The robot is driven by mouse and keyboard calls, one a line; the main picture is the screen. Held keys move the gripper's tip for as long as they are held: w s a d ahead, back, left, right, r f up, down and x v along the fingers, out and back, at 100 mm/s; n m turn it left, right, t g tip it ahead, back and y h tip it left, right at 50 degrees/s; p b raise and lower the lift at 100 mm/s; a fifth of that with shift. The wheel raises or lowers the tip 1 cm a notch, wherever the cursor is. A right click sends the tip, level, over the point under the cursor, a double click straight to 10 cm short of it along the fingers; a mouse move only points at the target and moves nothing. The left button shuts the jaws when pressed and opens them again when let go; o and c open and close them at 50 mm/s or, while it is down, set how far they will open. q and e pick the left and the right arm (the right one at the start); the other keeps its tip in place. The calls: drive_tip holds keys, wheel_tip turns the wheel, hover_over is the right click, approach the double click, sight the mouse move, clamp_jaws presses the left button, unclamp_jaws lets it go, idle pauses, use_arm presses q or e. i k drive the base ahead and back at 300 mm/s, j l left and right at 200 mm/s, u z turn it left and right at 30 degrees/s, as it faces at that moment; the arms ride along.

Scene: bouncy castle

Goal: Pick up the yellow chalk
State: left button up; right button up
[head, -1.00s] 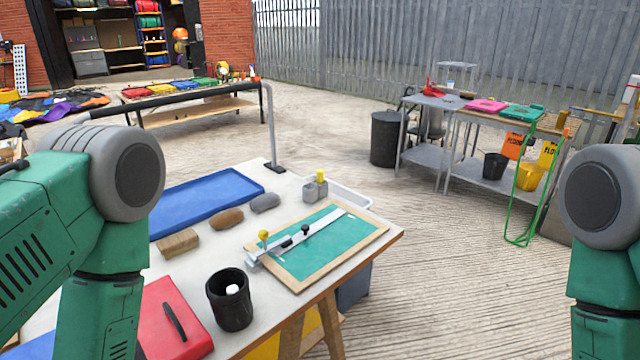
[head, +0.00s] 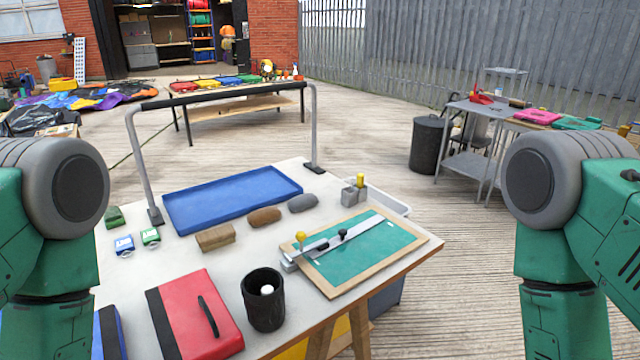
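A short yellow stick (head: 360,181), which looks like the yellow chalk, stands upright at a small grey block holder (head: 349,195) near the table's far right edge. Whether it sits in the holder or just behind it is hard to tell. A round yellow knob (head: 300,237) sits on the metal bar of the green cutting board (head: 368,248), in front of the stick. Only the upper parts of my two arms show, at the left and right edges. Neither gripper is in view.
The white table (head: 215,247) also holds a blue tray (head: 232,198), brown and grey blocks, a red case (head: 197,318) and a black cup (head: 263,312) with something white inside. A metal rail (head: 226,93) rises over the far side. A white bin (head: 390,203) adjoins the right edge.

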sight(360, 181)
drive_tip(key=i+l+u, duration=0.2)
drive_tip(key=l, duration=0.15)
drive_tip(key=i+l+u, duration=0.25)
drive_tip(key=l, duration=0.15)
drive_tip(key=i+l+u, duration=0.2)
drive_tip(key=l, duration=0.2)
drive_tip(key=l+u, duration=0.25)
drive_tip(key=l, duration=0.15)
